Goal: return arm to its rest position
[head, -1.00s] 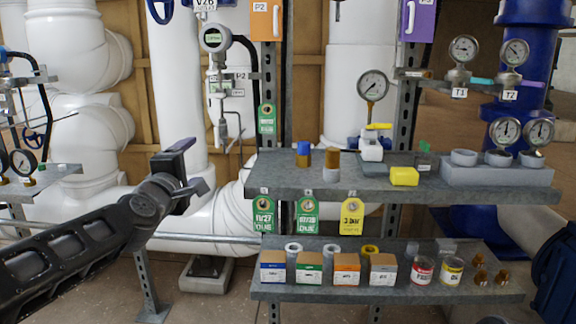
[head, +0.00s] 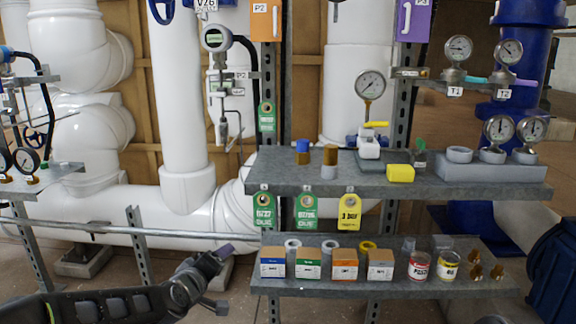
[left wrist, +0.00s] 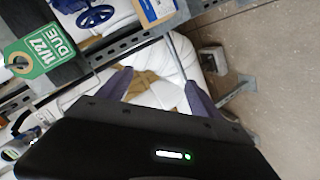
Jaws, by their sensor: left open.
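My left gripper (head: 222,277) is low in the head view, left of the lower shelf, with its dark arm coming in from the lower left. In the left wrist view its two purple-grey fingers (left wrist: 158,90) are spread apart, with nothing between them but a view of white pipe beyond. It holds nothing and appears clear of the shelf. My right gripper shows in neither view.
The upper grey shelf (head: 300,186) carries gauges, fittings and a yellow block (head: 400,173). The lower shelf (head: 390,291) holds small boxes and cans. Green and yellow tags hang from the upper shelf. White pipes (head: 90,214) and a horizontal rail (head: 150,230) stand behind my arm.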

